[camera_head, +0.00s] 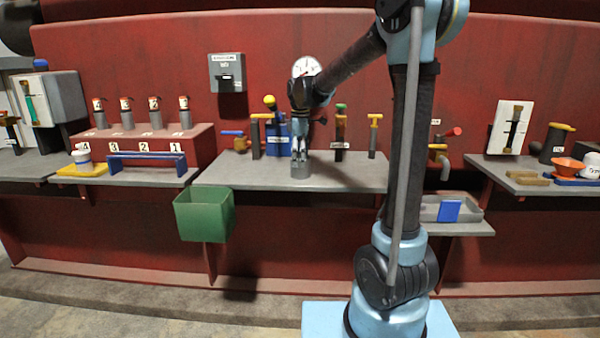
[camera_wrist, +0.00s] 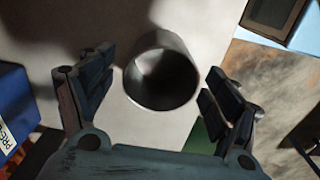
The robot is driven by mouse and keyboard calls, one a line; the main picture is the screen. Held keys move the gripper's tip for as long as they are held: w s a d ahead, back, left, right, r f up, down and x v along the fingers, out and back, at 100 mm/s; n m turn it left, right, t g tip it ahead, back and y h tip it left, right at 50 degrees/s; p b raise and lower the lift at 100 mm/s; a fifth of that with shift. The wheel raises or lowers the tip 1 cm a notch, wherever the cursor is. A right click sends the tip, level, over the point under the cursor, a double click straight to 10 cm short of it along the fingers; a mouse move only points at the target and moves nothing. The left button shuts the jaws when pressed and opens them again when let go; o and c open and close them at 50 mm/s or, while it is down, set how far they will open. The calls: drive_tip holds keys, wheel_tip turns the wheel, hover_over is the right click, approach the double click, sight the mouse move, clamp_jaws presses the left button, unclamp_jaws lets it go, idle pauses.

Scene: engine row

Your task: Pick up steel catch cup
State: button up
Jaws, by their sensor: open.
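The steel catch cup (camera_wrist: 161,72) is a dark grey, open-topped cylinder standing on the grey shelf in the wrist view. My gripper (camera_wrist: 157,85) is open, with one finger on each side of the cup and visible gaps between fingers and cup. In the head view the cup (camera_head: 300,171) stands near the front edge of the middle shelf, directly below my gripper (camera_head: 300,152), which points down and hides its upper part.
A blue box (camera_head: 278,138) with a label and several yellow-topped handles stand behind the cup. A green bin (camera_head: 205,215) hangs at the shelf's front left. The middle shelf (camera_head: 355,178) is clear to the cup's right.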

drive_tip(key=shift+f, duration=1.05)
drive_tip(key=c, duration=1.1)
drive_tip(key=shift+r, duration=0.1)
